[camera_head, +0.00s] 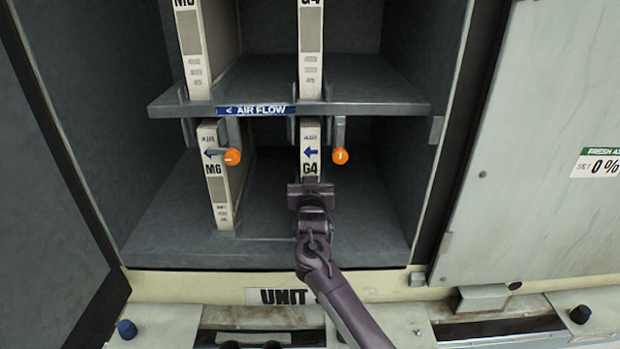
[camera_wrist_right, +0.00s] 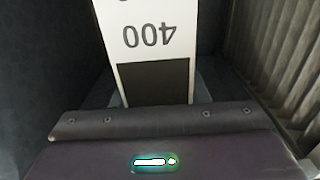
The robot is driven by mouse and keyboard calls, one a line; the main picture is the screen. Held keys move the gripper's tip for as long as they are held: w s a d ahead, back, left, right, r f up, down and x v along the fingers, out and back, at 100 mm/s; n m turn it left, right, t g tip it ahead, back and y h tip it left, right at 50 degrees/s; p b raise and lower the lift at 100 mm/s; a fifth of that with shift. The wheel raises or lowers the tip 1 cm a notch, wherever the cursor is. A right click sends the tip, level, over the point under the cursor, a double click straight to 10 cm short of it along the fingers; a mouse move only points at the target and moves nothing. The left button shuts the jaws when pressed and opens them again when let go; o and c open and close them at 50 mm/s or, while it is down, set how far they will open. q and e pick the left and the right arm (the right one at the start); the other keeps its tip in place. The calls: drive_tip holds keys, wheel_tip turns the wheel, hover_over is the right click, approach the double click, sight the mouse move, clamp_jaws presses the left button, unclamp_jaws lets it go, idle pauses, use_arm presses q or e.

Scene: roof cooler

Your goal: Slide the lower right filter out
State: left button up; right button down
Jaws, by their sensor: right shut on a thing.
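The lower right filter (camera_head: 310,142), a narrow white frame marked AIR, a blue left arrow and G4, stands upright in the lower compartment. My right gripper (camera_head: 309,188) is shut on its front edge, below the G4 mark, and hides its lower part. In the right wrist view the filter's white face (camera_wrist_right: 148,42) shows an upside-down 400 and a dark block, just beyond my gripper body. The fingertips are hidden there. My left gripper is not in view.
The lower left filter (camera_head: 217,186), marked M6, stands beside it. Orange knobs (camera_head: 233,157) (camera_head: 340,156) sit right of each lower filter. A shelf labelled AIR FLOW (camera_head: 380,107) is above. An open door (camera_head: 40,200) is at left, a closed panel (camera_head: 550,130) at right.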

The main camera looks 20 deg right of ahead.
drive_tip(key=p+v, duration=1.5)
drive_tip(key=v, duration=3.2)
drive_tip(key=shift+r+p, duration=0.3)
drive_tip(key=shift+r, duration=0.25)
drive_tip(key=shift+f, duration=0.1)
